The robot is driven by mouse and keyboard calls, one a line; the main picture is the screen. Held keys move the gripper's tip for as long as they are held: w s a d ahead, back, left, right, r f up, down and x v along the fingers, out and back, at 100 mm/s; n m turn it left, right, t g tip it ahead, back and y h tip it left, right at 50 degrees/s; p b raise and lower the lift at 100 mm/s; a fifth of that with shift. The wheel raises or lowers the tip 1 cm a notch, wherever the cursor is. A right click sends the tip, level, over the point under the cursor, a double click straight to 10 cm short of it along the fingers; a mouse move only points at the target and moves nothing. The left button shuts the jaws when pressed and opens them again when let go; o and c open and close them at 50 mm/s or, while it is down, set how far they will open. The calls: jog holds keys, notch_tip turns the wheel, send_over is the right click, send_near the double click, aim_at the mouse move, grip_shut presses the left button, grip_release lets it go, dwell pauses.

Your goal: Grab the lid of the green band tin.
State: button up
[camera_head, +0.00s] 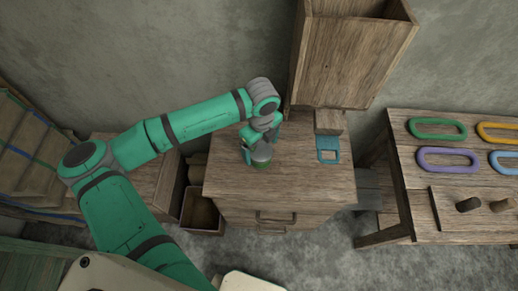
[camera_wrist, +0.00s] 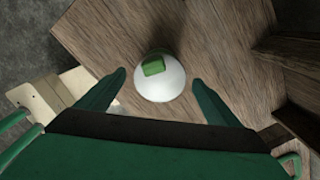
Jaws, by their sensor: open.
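The tin's pale round lid (camera_wrist: 160,86) with a green block-shaped knob (camera_wrist: 154,67) lies between and a little beyond my gripper's fingertips in the wrist view. The tin (camera_head: 261,155) stands upright on the wooden cabinet top (camera_head: 300,183) in the head view, with a green band partly visible low on its side. My gripper (camera_wrist: 157,80) is open, with one finger on each side of the lid and a gap to both. The tin's body is hidden under the lid in the wrist view.
A teal frame-like piece (camera_head: 328,150) and a small wooden block (camera_head: 329,122) are on the cabinet top to the right. A tall wooden box (camera_head: 345,55) rises behind. A bench (camera_head: 413,165) at right holds coloured rings. The cabinet's front right top is clear.

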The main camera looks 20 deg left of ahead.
jog(key=shift+c, duration=0.6)
jog(key=c, duration=1)
